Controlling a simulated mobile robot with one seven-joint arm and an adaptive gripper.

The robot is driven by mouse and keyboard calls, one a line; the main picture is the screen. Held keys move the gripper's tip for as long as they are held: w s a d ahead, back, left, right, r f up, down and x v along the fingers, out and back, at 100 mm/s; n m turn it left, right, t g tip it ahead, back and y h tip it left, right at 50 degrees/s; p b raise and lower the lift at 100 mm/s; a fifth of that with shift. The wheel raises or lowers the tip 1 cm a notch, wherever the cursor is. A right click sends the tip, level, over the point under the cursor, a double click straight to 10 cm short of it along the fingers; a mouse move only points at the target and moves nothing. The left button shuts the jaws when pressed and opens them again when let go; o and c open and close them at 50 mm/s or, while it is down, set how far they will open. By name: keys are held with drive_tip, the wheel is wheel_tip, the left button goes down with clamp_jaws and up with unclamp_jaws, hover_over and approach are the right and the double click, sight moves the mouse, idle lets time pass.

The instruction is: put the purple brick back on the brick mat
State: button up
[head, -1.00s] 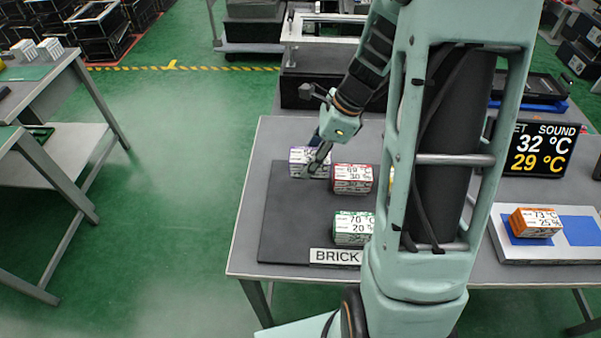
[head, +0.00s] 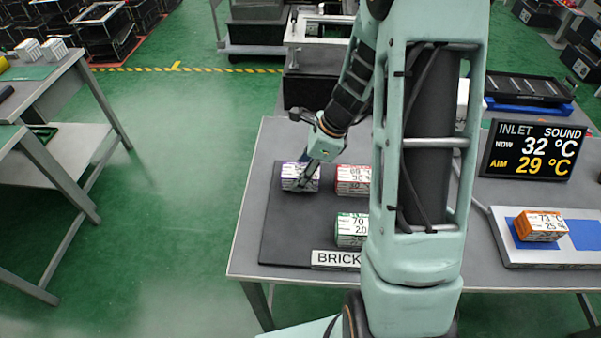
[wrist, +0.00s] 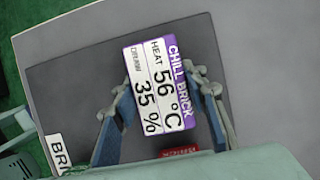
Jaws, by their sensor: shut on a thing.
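The purple brick (head: 299,177) is at the far left part of the dark brick mat (head: 285,235), with a white label reading 56 °C and 35 %. In the wrist view the purple brick (wrist: 160,82) sits between the two blue-padded fingers. My gripper (head: 308,180) is shut on it, and it also shows in the wrist view (wrist: 161,105). The brick is over the mat; whether its underside touches the mat I cannot tell.
A red brick (head: 353,180) stands right of the purple one, and a green brick (head: 351,230) nearer the front. An orange brick (head: 540,225) sits on a blue pad at right. A display (head: 530,150) reads 32 °C and 29 °C. The mat's front left is clear.

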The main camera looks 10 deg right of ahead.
drive_tip(key=o, duration=1.6)
drive_tip(key=shift+c, duration=0.2)
drive_tip(key=p+v, duration=0.1)
drive_tip(key=v, duration=1.1)
drive_tip(key=shift+r+p, duration=0.15)
drive_tip(key=shift+p, duration=0.15)
